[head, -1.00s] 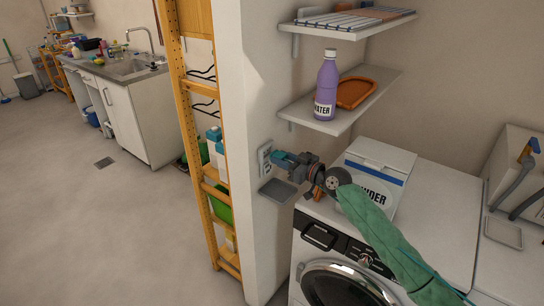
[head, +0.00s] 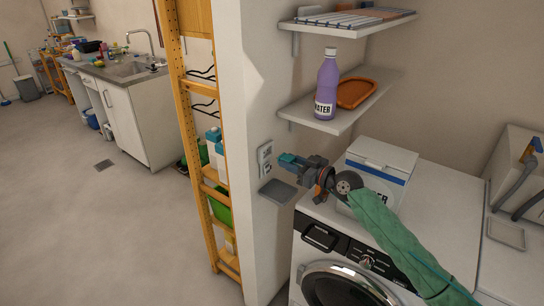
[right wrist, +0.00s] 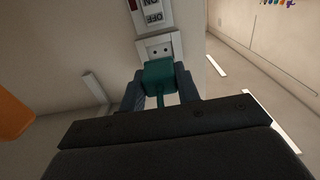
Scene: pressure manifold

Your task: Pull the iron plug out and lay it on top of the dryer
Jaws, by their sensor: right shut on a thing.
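The teal iron plug (head: 287,160) is between the fingers of my right gripper (head: 292,163), which is shut on it. In the right wrist view the plug (right wrist: 158,72) sits between the two dark fingers (right wrist: 158,82), its cord running back toward the palm. The wall socket (right wrist: 160,48) shows two bare holes just beyond the plug, so the plug is out of it. In the head view the socket panel (head: 265,159) is left of the plug with a small gap. The white front-loading machine, apparently the dryer (head: 432,205), stands to the right. My left gripper is not in view.
A white powder box (head: 378,160) stands on the machine's back left, partly behind my right arm. A small grey wall ledge (head: 278,191) is below the socket. A shelf (head: 345,112) with a purple bottle (head: 327,85) hangs above. The machine's top right is clear.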

